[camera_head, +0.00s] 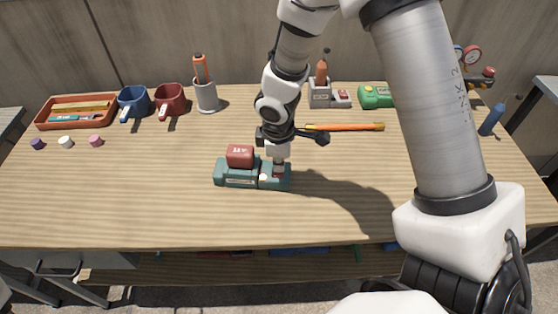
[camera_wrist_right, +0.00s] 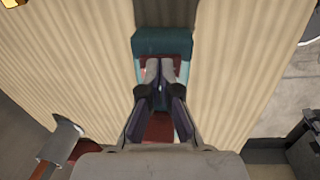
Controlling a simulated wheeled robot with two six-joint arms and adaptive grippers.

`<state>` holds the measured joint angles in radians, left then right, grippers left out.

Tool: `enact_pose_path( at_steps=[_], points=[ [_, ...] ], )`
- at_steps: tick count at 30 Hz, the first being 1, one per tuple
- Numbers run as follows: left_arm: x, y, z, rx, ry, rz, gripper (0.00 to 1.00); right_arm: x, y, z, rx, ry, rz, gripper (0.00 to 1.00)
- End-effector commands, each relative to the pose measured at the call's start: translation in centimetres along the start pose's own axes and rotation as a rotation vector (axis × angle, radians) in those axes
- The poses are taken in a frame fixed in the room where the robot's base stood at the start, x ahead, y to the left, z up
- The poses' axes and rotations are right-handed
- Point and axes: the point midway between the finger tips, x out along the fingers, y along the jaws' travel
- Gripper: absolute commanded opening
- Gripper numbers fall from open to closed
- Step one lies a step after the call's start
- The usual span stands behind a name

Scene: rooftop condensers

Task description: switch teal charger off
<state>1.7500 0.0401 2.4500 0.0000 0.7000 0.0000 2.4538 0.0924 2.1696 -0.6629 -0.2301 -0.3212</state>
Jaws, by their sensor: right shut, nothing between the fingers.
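The teal charger (camera_head: 232,181) lies near the middle of the workbench. A red battery block (camera_head: 240,155) sits on its left part, and it also shows below the fingers in the right wrist view (camera_wrist_right: 160,128). My right gripper (camera_head: 278,172) is shut and empty, pointing down at the charger's right part. In the right wrist view its fingertips (camera_wrist_right: 160,66) are over a reddish patch, probably the switch, beside the teal end (camera_wrist_right: 163,42). The fingers cover most of that patch, so its position is hidden. I cannot tell whether the tips touch it. My left gripper is not in view.
An orange-yellow rod (camera_head: 345,127) lies behind the gripper. A red tray (camera_head: 75,112), blue mug (camera_head: 134,102), red mug (camera_head: 170,100) and grey cup (camera_head: 207,97) stand at the back left. A green device (camera_head: 376,97) is at the back right. The front left of the bench is clear.

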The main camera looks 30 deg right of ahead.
Motion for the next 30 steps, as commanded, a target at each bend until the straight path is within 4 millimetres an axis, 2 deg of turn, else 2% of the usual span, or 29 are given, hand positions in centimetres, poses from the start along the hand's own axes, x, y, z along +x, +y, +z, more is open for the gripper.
enact_pose_path(
  at_steps=[5, 10, 11, 16, 21, 25, 30],
  points=[
    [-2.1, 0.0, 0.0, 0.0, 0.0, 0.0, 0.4, -1.9, 0.3, -0.1, 0.0, -0.001, 0.0, 0.0],
    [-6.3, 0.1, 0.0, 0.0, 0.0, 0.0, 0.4, -5.5, 0.7, -0.4, 0.002, -0.002, -0.001, 0.0],
    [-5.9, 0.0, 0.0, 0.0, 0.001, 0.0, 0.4, -5.8, 0.7, -0.5, 0.002, 0.0, 0.002, 0.0],
    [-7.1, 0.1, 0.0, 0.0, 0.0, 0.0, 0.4, -9.8, 0.7, -0.5, 0.003, 0.002, 0.003, 0.0],
    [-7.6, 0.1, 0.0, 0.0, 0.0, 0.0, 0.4, -12.7, 0.6, -0.4, 0.001, 0.0, 0.002, 0.0],
    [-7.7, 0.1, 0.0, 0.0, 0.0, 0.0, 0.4, -13.8, 0.5, -0.4, 0.002, -0.001, 0.0, 0.0],
    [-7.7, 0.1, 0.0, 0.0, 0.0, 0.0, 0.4, -13.9, 0.5, -0.4, 0.002, -0.001, -0.001, 0.0]
  ],
)
